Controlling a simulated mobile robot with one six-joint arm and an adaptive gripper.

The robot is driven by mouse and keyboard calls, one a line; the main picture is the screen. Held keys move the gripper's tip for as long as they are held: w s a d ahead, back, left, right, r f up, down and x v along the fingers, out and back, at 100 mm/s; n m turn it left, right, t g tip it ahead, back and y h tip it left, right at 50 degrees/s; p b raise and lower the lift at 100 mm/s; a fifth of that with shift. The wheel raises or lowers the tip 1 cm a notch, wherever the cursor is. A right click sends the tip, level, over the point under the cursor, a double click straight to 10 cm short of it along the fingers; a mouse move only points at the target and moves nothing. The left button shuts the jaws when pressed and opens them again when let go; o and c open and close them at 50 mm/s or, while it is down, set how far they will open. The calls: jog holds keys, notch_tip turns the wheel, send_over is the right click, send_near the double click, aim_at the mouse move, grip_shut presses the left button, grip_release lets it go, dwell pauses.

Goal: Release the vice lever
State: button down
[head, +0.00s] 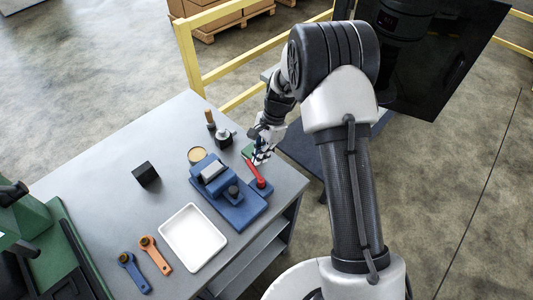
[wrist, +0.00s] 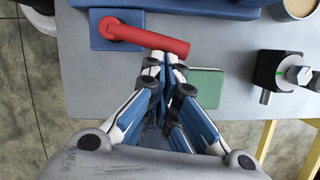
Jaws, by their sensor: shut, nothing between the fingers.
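The blue vice (head: 215,182) sits on the grey table near its right edge. Its red lever (head: 253,172) rises from a small blue plate at the vice's right side. In the wrist view the red lever (wrist: 145,37) lies across the top, running from the blue plate (wrist: 103,38) at left to its free end near the middle. My gripper (head: 260,156) is shut and empty at that free end. In the wrist view my gripper's fingertips (wrist: 164,62) are right beside the lever's end; I cannot tell whether they touch it.
A green pad (wrist: 205,88) lies right of my gripper in the wrist view. A black device with a grey knob (wrist: 283,72) stands further right. A white tray (head: 193,237), a black cube (head: 146,174), and orange (head: 155,255) and blue (head: 133,272) tools lie on the table. A yellow rail (head: 188,58) runs behind.

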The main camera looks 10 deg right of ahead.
jog(key=shift+a+n+g+p, duration=0.3)
jog(key=shift+a+n, duration=0.5)
jog(key=shift+n, duration=0.4)
